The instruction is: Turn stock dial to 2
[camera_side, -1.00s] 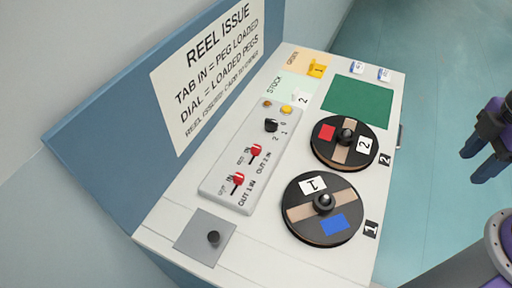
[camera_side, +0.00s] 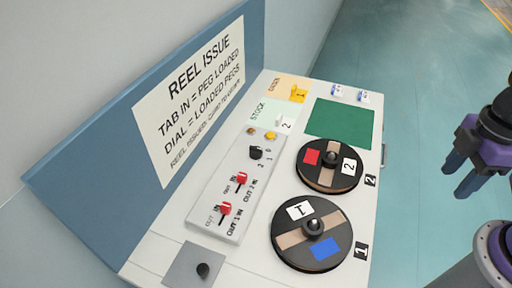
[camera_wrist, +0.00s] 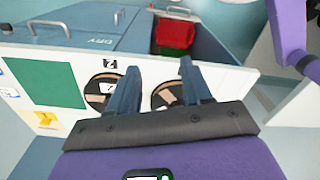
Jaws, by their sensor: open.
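The stock dial (camera_side: 256,153) is a small black knob on the raised light panel (camera_side: 205,215), with the marks 0, 1 and 2 beside it. Its exact pointing is too small to tell. Two red tabs, the upper one (camera_side: 240,178) and the lower one (camera_side: 224,208), sit in slots on the same panel. My gripper (camera_side: 461,177) is at the right in the side view, open and empty, well apart from the panel. Its blue fingers also show in the wrist view (camera_wrist: 157,90). The dial is not visible in the wrist view.
Two black reels, reel 2 (camera_side: 312,178) and reel 1 (camera_side: 290,256), lie between the panel and my gripper. A red bin (camera_wrist: 176,34) shows in the wrist view.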

